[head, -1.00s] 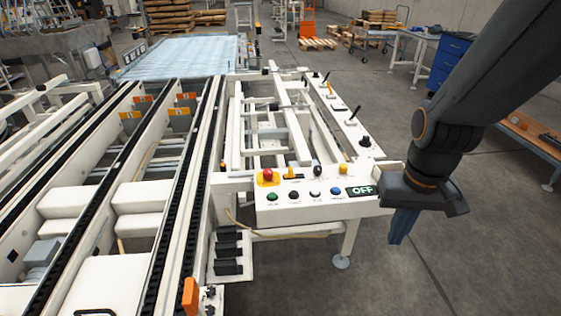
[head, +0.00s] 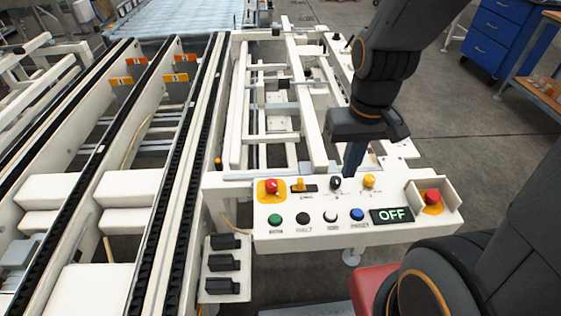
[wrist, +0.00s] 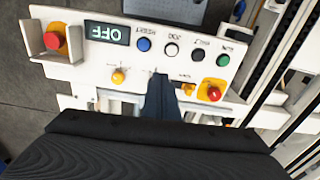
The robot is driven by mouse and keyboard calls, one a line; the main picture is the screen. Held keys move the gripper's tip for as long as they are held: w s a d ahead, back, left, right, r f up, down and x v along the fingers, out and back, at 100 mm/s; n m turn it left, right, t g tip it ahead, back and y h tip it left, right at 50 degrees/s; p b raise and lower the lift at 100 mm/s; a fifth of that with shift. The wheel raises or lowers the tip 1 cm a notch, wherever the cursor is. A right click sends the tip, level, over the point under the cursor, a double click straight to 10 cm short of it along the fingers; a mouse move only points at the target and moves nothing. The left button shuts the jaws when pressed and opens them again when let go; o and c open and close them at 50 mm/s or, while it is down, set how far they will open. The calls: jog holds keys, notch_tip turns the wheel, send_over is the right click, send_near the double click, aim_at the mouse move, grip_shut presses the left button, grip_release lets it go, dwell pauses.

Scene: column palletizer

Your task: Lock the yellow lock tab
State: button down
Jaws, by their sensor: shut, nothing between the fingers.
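The yellow lock tab (head: 299,184) sits in a dark slot on the white control panel (head: 300,236), between the red emergency button and the black knob. It also shows in the wrist view (wrist: 188,88), right of my fingers. My gripper (head: 352,172) is shut and empty, pointing down near the panel's back edge, right of the tab and apart from it. In the wrist view my fingers (wrist: 161,82) hide the black knob.
A red button (head: 271,186) on a yellow base stands close left of the tab. The black knob (head: 336,183) and a yellow lamp (head: 369,181) are near my fingers. A second red button (head: 432,197) sits in a white guard.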

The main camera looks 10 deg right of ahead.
jog(key=shift+w, duration=0.1)
jog(key=n+h+p, duration=0.3)
jog(key=n, duration=1.5)
send_over(295, 188)
jog(key=a, duration=0.4)
jog(key=shift+w+f+g, duration=0.2)
jog(key=shift+f+g, duration=0.1)
jog(key=shift+f, duration=0.2)
jog(key=p+x, duration=0.1)
jog(key=x, duration=0.9)
jog(key=shift+a+p, duration=0.1)
jog(key=shift+p, duration=0.2)
jog(key=shift+s, duration=0.1)
